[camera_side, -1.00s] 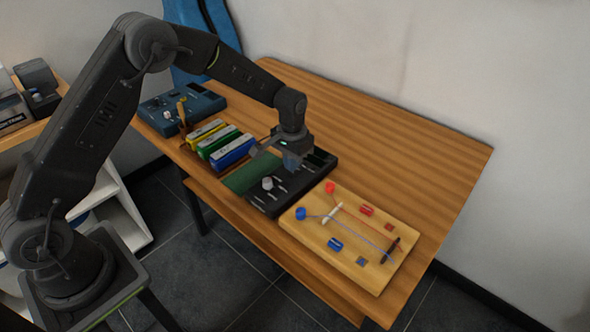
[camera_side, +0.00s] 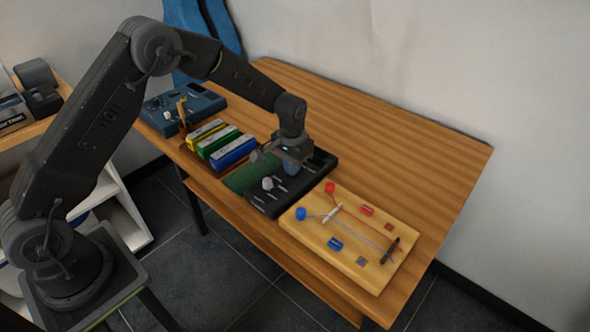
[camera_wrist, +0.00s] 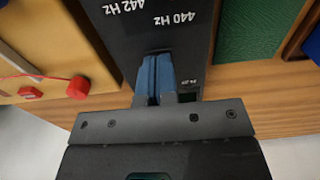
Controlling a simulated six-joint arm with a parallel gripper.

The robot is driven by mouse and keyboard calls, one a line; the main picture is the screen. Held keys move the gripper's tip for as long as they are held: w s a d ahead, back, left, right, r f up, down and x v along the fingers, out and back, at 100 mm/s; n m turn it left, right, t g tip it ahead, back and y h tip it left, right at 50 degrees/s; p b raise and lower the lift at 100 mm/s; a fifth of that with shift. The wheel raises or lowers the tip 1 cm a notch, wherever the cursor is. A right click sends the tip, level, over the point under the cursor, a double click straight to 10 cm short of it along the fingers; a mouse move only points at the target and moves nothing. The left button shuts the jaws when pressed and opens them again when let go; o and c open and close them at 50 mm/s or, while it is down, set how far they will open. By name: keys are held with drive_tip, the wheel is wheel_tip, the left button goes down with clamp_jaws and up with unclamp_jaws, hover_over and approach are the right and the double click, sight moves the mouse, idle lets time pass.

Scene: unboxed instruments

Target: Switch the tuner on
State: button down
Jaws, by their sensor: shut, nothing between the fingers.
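The black tuner (camera_side: 306,178) lies on the wooden table, with a pale knob (camera_side: 267,183) and several light marks on its face. In the wrist view the black panel (camera_wrist: 130,35) bears the labels "442 Hz" and "440 Hz", and small lettering near my fingers that I cannot read. My gripper (camera_side: 290,166) is over the far half of the tuner. In the wrist view its two blue fingers (camera_wrist: 157,62) are shut together with nothing between them, pointing at the panel. Whether they touch it I cannot tell. The part of the tuner beneath my gripper is hidden.
A wooden board (camera_side: 345,270) with red and blue parts and strings stands close on the right. A green mat (camera_side: 240,182) and yellow, green and blue boxes (camera_side: 233,152) are on the left. A blue device (camera_side: 205,103) stands farther left. The table's back right is clear.

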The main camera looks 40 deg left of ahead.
drive_tip(key=shift+f, duration=0.15)
drive_tip(key=shift+r, duration=3.5)
drive_tip(key=s+r+t, duration=0.3)
drive_tip(key=s+r, duration=1)
drive_tip(key=r, duration=0.4)
drive_tip(key=s+r+t, duration=0.1)
drive_tip(key=s+t, duration=0.1)
drive_tip(key=s, duration=1.5)
drive_tip(key=shift+s+a+r+t, duration=0.25)
drive_tip(key=shift+a+r+t, duration=0.05)
drive_tip(key=shift+a+r, duration=0.1)
